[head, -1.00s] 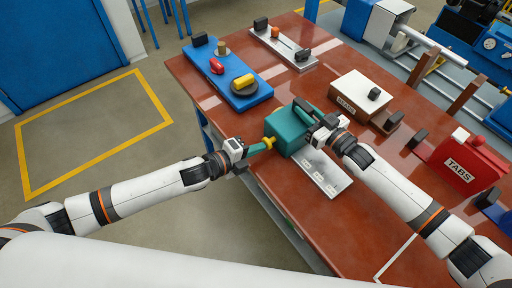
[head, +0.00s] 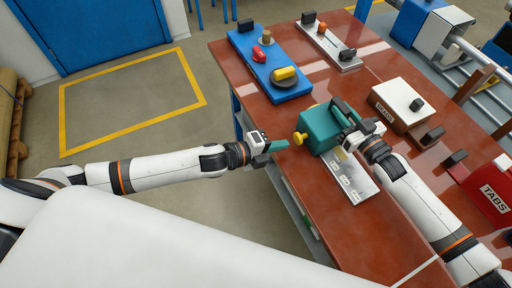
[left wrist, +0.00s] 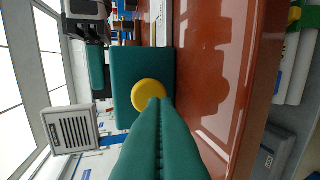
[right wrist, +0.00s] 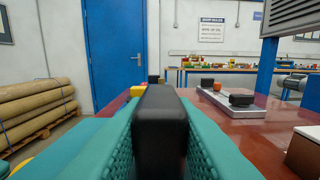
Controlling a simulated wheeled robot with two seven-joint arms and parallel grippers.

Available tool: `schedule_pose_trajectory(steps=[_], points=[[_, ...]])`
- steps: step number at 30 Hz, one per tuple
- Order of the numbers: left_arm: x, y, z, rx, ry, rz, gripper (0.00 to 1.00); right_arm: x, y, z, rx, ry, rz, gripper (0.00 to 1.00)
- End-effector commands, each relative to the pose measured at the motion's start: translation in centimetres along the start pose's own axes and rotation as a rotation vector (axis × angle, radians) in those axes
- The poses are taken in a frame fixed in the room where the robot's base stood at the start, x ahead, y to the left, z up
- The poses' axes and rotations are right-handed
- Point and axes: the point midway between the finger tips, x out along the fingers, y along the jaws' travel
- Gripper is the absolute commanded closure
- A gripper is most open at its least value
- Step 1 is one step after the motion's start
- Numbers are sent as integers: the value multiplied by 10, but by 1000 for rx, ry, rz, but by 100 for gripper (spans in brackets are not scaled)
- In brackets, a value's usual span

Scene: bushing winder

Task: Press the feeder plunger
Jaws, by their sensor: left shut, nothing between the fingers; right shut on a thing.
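The feeder is a teal box (head: 319,128) on the table, with a yellow plunger (head: 299,138) on its left side. The plunger is a round yellow disc (left wrist: 149,94) in the left wrist view. My left gripper (head: 285,145) is shut and empty, its teal fingertips just left of the plunger in the head view. In the left wrist view its fingertips (left wrist: 158,102) overlap the disc's lower edge; I cannot tell whether they touch. My right gripper (head: 345,113) is at the feeder's top, shut on a black block (right wrist: 160,125) between its fingers.
A grey labelled plate (head: 352,181) lies in front of the feeder. A blue board (head: 263,62) with several parts is behind it. The floor left of the table is clear.

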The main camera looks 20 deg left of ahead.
Motion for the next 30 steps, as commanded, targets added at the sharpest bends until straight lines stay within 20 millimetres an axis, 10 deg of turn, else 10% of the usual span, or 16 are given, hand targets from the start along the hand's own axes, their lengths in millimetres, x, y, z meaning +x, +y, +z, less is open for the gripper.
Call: schedule_pose_trajectory(steps=[12,30], points=[[-80,0,0,0,0,-1,100,0,-1,-1,-1,3,-2,100],[-88,1,0,1,0,1,100,-1,-2,-1,-3,4,-5,100]])
